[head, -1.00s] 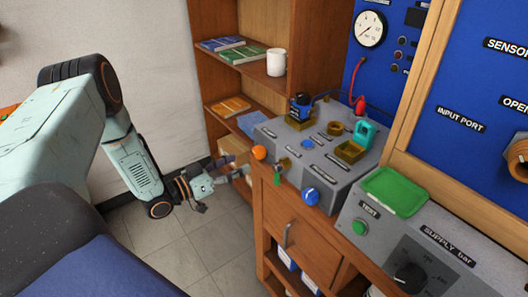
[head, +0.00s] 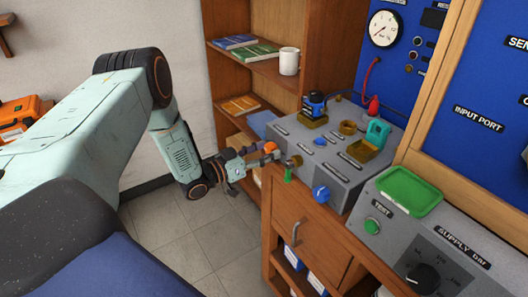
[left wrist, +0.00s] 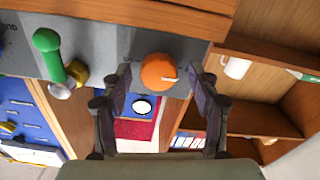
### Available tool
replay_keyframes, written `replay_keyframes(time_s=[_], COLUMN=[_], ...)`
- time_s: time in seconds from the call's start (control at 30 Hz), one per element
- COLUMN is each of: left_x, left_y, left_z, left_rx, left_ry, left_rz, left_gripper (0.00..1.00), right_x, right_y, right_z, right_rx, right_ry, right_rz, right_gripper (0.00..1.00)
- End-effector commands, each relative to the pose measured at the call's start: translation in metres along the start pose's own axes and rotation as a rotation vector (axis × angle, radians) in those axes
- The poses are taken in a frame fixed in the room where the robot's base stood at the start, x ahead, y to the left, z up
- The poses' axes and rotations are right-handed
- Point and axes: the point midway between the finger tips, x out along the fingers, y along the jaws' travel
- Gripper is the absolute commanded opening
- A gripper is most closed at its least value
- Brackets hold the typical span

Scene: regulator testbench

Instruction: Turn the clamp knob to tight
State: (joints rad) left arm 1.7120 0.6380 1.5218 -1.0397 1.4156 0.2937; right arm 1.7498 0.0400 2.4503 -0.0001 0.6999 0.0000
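An orange round knob (head: 269,147) with a white pointer mark sits at the left front of the grey testbench box (head: 352,186). In the left wrist view the orange knob (left wrist: 158,71) lies between the two fingertips, with a gap on each side. My left gripper (head: 266,157) is open at the knob and partly covers it in the head view. I cannot read a label that names it the clamp knob. A green-handled lever (head: 288,174) is just right of it, and a blue knob (head: 321,194) is further right. My right gripper is out of view.
The box stands on a wooden cabinet (head: 291,209). A blue-topped part (head: 314,104) and a teal part (head: 378,132) stand on it. A green tray (head: 410,191) lies on the supply unit to the right. A shelf with a white mug (head: 289,61) stands behind.

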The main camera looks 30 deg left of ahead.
Motion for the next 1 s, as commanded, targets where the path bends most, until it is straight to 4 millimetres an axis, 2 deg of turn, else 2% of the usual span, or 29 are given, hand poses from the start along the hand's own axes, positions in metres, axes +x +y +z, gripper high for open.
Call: replay_keyframes(time_s=[0.07,0.6,1.0], left_x=[0.0,-0.0011,-0.0016], left_y=[0.0003,-0.0001,-0.0002], left_z=[0.0001,0.0004,0.0002], left_rx=[0.0,-0.001,0.085], left_ry=[0.0,0.0,0.0], left_rz=[0.001,-0.001,-0.001], left_gripper=[0.53,0.07,0.07], right_x=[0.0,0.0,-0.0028], right_y=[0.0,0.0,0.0], right_z=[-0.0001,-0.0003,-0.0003], right_rx=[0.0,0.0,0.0], right_ry=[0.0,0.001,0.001], right_rz=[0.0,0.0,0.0], right_gripper=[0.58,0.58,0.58])
